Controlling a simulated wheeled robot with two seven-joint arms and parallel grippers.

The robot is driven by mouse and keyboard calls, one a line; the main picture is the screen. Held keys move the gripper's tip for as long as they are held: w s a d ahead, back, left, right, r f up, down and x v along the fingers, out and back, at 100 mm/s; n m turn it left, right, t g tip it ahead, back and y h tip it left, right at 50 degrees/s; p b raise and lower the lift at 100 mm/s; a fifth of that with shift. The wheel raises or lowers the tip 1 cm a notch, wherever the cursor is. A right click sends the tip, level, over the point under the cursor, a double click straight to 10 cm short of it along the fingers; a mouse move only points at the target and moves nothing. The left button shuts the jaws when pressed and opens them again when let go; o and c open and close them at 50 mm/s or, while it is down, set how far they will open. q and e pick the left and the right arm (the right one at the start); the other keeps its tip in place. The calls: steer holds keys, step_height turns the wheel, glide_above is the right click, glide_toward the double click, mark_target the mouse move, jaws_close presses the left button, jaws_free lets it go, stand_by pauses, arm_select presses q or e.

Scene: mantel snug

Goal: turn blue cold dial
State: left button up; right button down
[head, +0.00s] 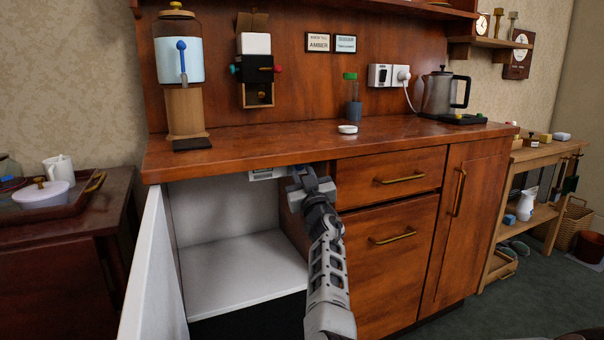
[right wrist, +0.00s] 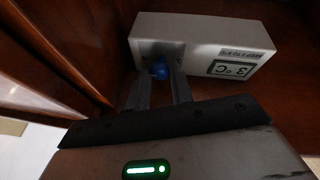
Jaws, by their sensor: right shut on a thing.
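The blue cold dial (right wrist: 160,69) sits on the face of a white control box (right wrist: 205,38) in the right wrist view. The box has a small display reading 3 °C, upside down in that view. My right gripper (right wrist: 160,82) is shut on the blue dial, with one finger on each side of it. In the head view the white box (head: 268,173) shows under the counter's front edge, at the top of the open compartment. My right gripper (head: 312,182) reaches up there and hides the dial in that view. My left gripper is not in view.
The white-lined compartment (head: 235,275) is empty, and its door (head: 155,270) stands open at the left. The wooden counter (head: 270,150) is just above my right gripper. Drawers (head: 390,180) lie close to its right. A water dispenser (head: 180,70) and kettle (head: 440,92) stand on top.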

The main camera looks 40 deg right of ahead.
steer(key=n+y, duration=0.1)
steer(key=n, duration=0.1)
steer(key=n+t+y, duration=0.1)
steer(key=n, duration=0.2)
steer(key=n+y, duration=0.2)
steer(key=n, duration=0.1)
steer(key=shift+s+d+f+t, duration=0.1)
steer(key=shift+d+t, duration=0.2)
steer(key=n+y, duration=0.2)
steer(key=n, duration=0.1)
steer(key=n+y, duration=0.1)
steer(key=n, duration=0.2)
steer(key=shift+d+n+y, duration=0.2)
steer(key=shift+n+y, duration=0.6)
steer(key=shift+n, duration=0.5)
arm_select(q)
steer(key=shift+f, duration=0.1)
arm_select(e)
steer(key=c, duration=1.2)
jaws_free()
steer(key=shift+c, duration=0.2)
steer(key=shift+r, duration=0.2)
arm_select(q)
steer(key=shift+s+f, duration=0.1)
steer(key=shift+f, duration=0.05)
